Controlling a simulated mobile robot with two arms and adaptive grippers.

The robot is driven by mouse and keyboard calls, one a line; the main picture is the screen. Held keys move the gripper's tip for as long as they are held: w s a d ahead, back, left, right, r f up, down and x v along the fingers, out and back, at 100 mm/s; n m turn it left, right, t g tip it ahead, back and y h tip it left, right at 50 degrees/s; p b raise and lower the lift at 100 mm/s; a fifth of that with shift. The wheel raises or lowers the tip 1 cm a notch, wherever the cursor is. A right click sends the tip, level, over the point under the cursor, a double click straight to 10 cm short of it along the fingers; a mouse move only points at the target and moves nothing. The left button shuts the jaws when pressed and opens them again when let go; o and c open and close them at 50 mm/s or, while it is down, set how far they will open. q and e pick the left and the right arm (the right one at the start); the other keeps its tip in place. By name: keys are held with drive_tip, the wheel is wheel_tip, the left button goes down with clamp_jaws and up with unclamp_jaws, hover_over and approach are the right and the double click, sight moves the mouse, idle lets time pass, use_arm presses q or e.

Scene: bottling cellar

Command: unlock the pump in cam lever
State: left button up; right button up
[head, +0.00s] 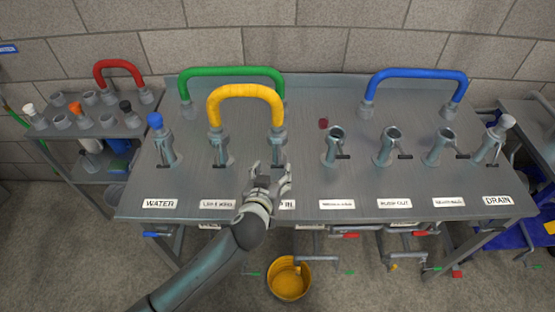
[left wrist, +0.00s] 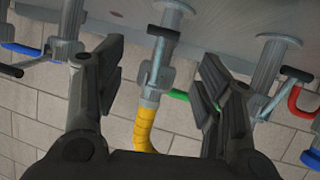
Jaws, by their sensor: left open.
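The pump in port (head: 277,155) stands on the steel table behind a label ending in "IN" (head: 288,204), partly hidden by my gripper. One end of the yellow hose (head: 245,91) sits on it; the other end is on the port to its left. My left gripper (head: 272,172) is open and empty, just in front of this port. In the left wrist view, the port (left wrist: 173,20) and its lever with dark handle (left wrist: 163,33) lie between the spread fingers, with no visible contact. The lever runs along the port toward the hose coupling. My right gripper is out of view.
A green hose (head: 231,72) arches behind the yellow one, and a blue hose (head: 418,74) stands at the back right. Several ports with levers, such as this one (head: 335,148), stand to the right. A yellow bucket (head: 289,283) is on the floor in front.

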sight(277, 162)
use_arm(q)
drive_tip(key=shift+x, duration=3.9)
clamp_jaws()
